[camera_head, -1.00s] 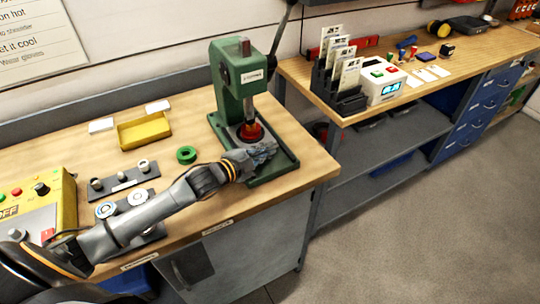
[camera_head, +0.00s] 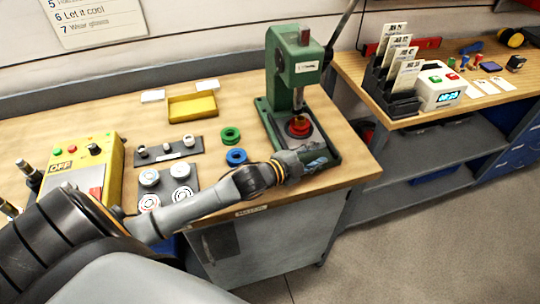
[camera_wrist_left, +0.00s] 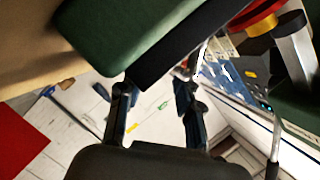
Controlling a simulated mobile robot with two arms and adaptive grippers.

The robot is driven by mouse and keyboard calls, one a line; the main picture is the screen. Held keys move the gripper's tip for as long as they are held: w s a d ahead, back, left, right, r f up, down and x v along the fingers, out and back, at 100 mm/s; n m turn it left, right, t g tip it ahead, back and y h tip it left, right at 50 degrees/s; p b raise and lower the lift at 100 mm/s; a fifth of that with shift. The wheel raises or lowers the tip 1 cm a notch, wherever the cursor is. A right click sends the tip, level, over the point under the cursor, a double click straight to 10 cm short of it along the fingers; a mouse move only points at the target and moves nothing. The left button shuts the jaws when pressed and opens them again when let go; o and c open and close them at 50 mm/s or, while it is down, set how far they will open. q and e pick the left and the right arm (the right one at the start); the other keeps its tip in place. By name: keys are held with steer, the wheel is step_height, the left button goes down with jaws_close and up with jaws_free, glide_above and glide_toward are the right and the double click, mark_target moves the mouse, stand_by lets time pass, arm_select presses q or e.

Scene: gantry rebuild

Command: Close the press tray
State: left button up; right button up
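The green press (camera_head: 284,75) stands at the right end of the wooden bench. Its dark tray (camera_head: 332,152) lies low at the press's foot, and a red round piece (camera_head: 299,127) sits under the ram. My left gripper (camera_head: 316,158) is at the tray's front edge and hides part of it. In the left wrist view my two fingers (camera_wrist_left: 156,84) are apart, with nothing clearly held between them. A dark green block with a black edge (camera_wrist_left: 150,35) is just beyond the fingertips; contact cannot be told. My right gripper is not in view.
Green (camera_head: 230,135) and blue (camera_head: 236,157) rings lie left of the press. A yellow tray (camera_head: 192,107), a yellow control box (camera_head: 85,168) and holders with round parts are farther left.

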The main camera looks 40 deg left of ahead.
arm_select(q)
steer(key=s+d, duration=0.6)
steer(key=d, duration=0.1)
steer(key=b+v, duration=0.3)
steer(key=v, duration=1)
steer(key=s+a+f+n+g+y, duration=0.1)
steer(key=f+n+g, duration=0.1)
steer(key=f, duration=0.5)
steer(key=s+a+f+n+g+y, duration=0.1)
steer(key=f+n, duration=0.3)
steer(key=f, duration=0.4)
steer(key=s+a+f+n+g+y+p, duration=0.1)
steer(key=a+f+n+g+y, duration=0.1)
steer(key=f, duration=0.6)
steer(key=shift+s+n+g+y, duration=0.2)
steer(key=shift+n+g+y, duration=0.3)
steer(key=shift+g, duration=0.5)
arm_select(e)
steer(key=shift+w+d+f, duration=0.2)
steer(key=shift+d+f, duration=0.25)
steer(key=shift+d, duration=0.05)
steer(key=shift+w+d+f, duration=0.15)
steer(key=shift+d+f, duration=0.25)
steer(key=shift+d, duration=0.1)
arm_select(q)
steer(key=shift+f, duration=0.1)
